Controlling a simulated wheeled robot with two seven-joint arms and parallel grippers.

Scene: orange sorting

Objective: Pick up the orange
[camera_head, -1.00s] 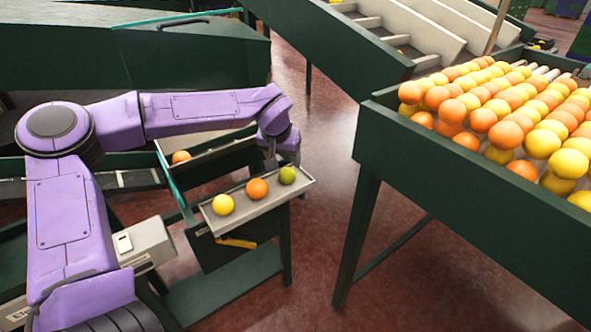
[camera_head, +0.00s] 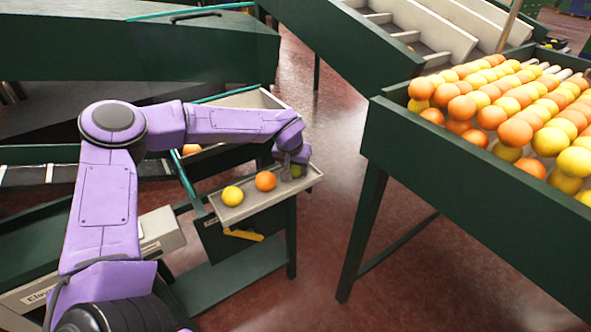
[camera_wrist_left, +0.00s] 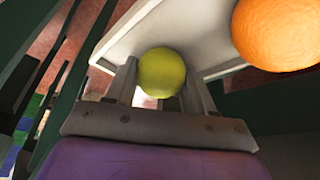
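An orange fruit (camera_head: 265,181) sits in the middle of a small grey tray (camera_head: 262,202), and it also shows in the left wrist view (camera_wrist_left: 280,32) at the upper right. A yellow-green fruit (camera_wrist_left: 162,72) lies at the tray's right end, partly hidden by my gripper in the head view. My left gripper (camera_head: 291,174) is low at that end of the tray. In the left wrist view its two fingers (camera_wrist_left: 163,88) are apart, one on each side of the yellow-green fruit, with small gaps showing. My right gripper is not in view.
A yellow fruit (camera_head: 232,195) sits at the tray's left end. Another orange fruit (camera_head: 191,149) lies in a chute behind the tray. A large green-sided bin (camera_head: 455,180) full of orange and yellow fruit stands to the right, with open floor between.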

